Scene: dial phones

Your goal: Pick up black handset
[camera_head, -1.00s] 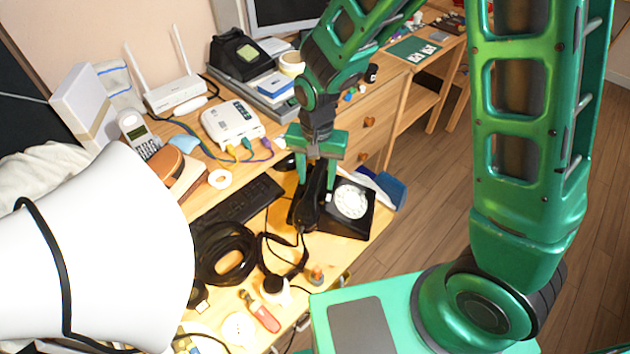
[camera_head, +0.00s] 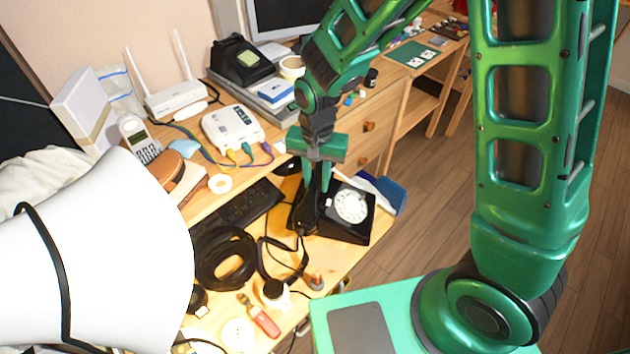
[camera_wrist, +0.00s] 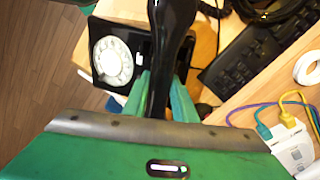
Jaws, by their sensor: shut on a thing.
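The black handset (camera_wrist: 168,45) runs lengthwise between my green fingers in the wrist view. In the head view the handset (camera_head: 305,212) is a dark shape below my gripper (camera_head: 317,186), partly hidden by the fingers. My gripper is shut on it; the fingers also show in the wrist view (camera_wrist: 161,92). The black rotary phone with a white dial (camera_head: 351,205) stands right beside the handset, near the table's right edge. Its dial also shows in the wrist view (camera_wrist: 113,62). I cannot tell whether the handset is clear of the phone.
A black keyboard (camera_head: 243,207) and a coiled black cable (camera_head: 224,258) lie to the left. A white router box (camera_head: 232,127) with plugged cables stands behind. A second black phone (camera_head: 241,60) is at the back. A red-handled tool (camera_head: 262,317) lies in front.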

